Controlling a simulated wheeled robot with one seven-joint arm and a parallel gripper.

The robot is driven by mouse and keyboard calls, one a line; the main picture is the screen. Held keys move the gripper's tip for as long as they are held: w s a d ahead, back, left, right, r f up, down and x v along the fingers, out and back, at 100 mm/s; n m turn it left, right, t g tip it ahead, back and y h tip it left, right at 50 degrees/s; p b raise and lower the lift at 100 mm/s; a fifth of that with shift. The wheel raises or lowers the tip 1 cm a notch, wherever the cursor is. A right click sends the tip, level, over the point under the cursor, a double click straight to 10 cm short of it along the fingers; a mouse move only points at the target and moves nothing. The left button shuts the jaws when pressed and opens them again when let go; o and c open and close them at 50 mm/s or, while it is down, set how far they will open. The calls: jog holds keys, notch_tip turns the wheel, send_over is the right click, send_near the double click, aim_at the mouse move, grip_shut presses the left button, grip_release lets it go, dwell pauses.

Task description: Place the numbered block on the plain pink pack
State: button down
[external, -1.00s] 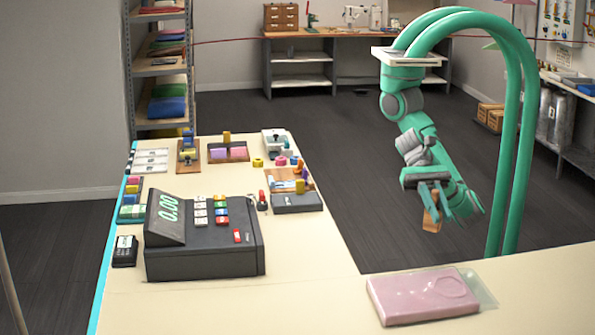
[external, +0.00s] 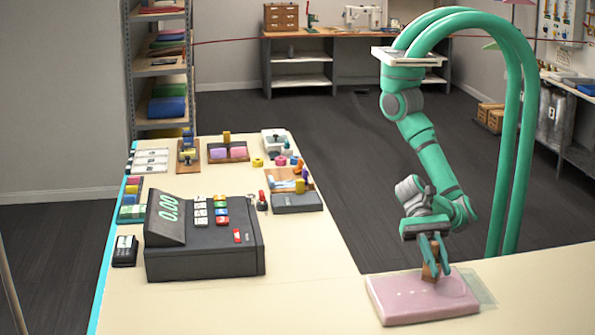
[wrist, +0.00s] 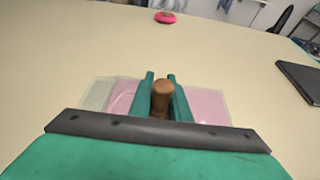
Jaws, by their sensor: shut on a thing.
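The plain pink pack (external: 405,302) lies flat on the near part of the counter, with a clear flap at its right end. My gripper (external: 433,268) is shut on a brown wooden block (external: 430,272) and points down over the back right part of the pack. The block's lower end is at or just above the pack's top; I cannot tell whether they touch. In the wrist view the block (wrist: 162,94) stands between my two green fingers, with the pink pack (wrist: 205,104) behind and below. No number on the block is readable.
A dark cash register (external: 205,240) stands on the counter left of the pack, with a card reader (external: 125,251) beside it. Small coloured items sit further back. The counter between register and pack is clear. A round pink item (wrist: 165,17) shows in the wrist view.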

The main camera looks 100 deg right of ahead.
jog(key=shift+f, duration=0.15)
jog(key=c, duration=1.7)
grip_release()
jog(key=shift+o, duration=0.2)
jog(key=shift+r, duration=0.2)
jog(key=v, duration=1.2)
jog(key=shift+w+f, duration=0.1)
